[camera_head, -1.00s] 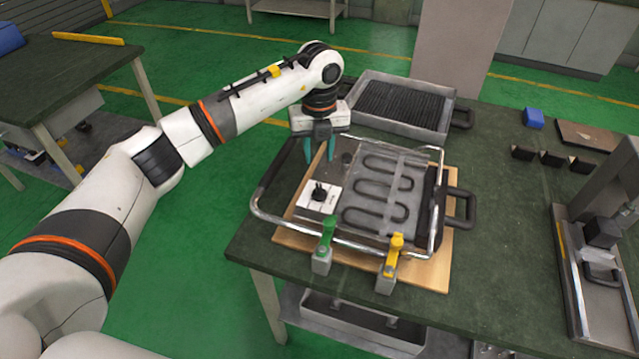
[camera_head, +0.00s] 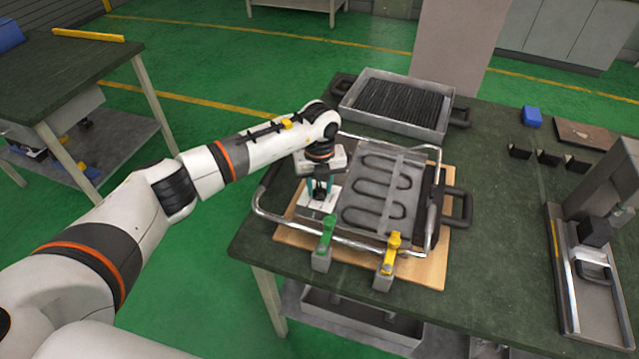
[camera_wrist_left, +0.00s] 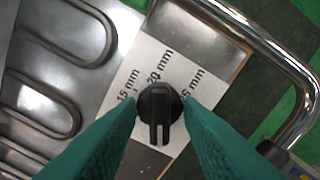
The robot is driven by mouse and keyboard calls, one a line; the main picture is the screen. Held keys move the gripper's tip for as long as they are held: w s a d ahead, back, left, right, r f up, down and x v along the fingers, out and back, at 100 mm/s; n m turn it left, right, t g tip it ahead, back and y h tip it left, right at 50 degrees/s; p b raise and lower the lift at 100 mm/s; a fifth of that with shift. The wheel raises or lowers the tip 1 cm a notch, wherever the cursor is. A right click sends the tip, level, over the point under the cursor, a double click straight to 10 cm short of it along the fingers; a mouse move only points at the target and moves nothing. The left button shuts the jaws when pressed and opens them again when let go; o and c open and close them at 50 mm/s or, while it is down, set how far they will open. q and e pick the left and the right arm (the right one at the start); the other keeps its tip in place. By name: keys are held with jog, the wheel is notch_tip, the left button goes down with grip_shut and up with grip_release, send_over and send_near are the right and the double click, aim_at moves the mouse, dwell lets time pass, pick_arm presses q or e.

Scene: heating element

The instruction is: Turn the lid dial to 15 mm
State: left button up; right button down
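The black lid dial (camera_wrist_left: 158,108) sits on a white label plate (camera_wrist_left: 155,60) marked 15 mm at left, 20 mm at top and 25 mm at right in the left wrist view. Its raised grip runs roughly up and down there; I cannot tell which mark it points to. My left gripper (camera_head: 319,190) points down over the dial at the left of the lid (camera_head: 375,190). Its teal fingers stand on either side of the dial, open, with no clear grip on it. In the head view the gripper partly hides the dial. My right gripper is not in view.
A bent metal tube handle (camera_head: 262,205) runs around the lid. A green clamp (camera_head: 325,240) and a yellow clamp (camera_head: 391,250) stand at the front of the wooden board (camera_head: 432,275). A metal tray (camera_head: 358,118) with black rods lies behind.

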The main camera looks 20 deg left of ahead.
pick_arm(q)
grip_shut()
jog(key=m+b, duration=0.4)
jog(key=m, duration=0.1)
jog(key=shift+f, duration=0.1)
jog(key=m+b, duration=0.4)
jog(key=m, duration=0.2)
jog(key=shift+b, duration=0.3)
jog(key=m+b, duration=0.3)
jog(key=m, duration=0.3)
jog(key=shift+m+b, duration=0.35)
jog(key=shift+m, duration=0.05)
jog(key=m+b, duration=0.1)
jog(key=m, duration=0.2)
jog(key=shift+r+m+b, duration=0.2)
jog(key=shift+m+b, duration=0.45)
jog(key=shift+m, duration=0.75)
